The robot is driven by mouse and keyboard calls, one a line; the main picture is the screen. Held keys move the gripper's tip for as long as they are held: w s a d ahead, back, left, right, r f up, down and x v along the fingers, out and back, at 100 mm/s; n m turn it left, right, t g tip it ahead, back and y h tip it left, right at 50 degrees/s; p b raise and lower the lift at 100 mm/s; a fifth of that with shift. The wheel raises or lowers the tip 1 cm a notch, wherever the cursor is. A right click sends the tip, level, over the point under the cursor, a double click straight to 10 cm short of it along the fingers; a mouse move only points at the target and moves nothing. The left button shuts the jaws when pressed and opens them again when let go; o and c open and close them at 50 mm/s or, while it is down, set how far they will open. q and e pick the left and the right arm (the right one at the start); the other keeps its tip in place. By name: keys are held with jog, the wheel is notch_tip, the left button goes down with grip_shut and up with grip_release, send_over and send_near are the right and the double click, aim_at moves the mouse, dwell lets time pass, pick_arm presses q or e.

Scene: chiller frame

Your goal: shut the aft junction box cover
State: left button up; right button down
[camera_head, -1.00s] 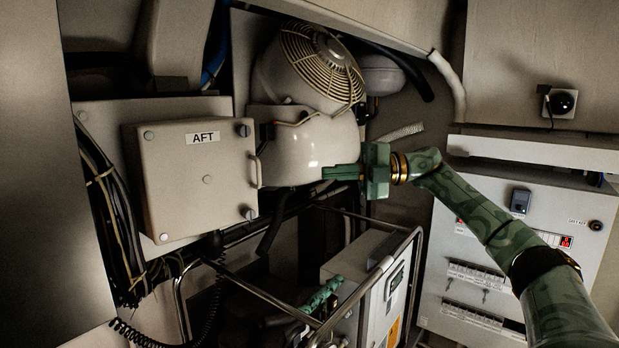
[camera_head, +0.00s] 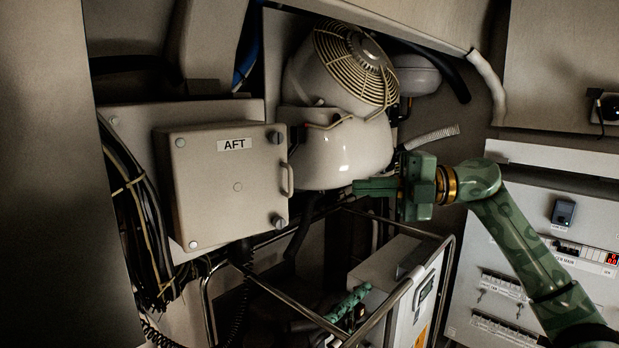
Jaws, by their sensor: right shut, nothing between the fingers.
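The aft junction box cover (camera_head: 237,187) is the light grey square face labelled AFT, at the left of the middle. It appears to lie flat on its box, with no gap that I can see. It has a small bar handle (camera_head: 287,180) on its right edge and round fasteners at its corners. My right gripper (camera_head: 372,187) is shut and empty, to the right of the handle and apart from it, in front of the white rounded housing. My left gripper is not in view.
A white housing with a fan grille (camera_head: 355,62) stands right of the box. A metal tube rail (camera_head: 398,303) surrounds a grey unit below. Black cables (camera_head: 135,205) run along the box's left. A control panel (camera_head: 510,290) stands at the right. Open space separates handle and gripper.

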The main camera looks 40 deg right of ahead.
jog(key=w+a+p, duration=0.5)
jog(key=w, duration=0.3)
jog(key=shift+w+a, duration=0.15)
jog(key=shift+w, duration=0.15)
jog(key=shift+f, duration=0.1)
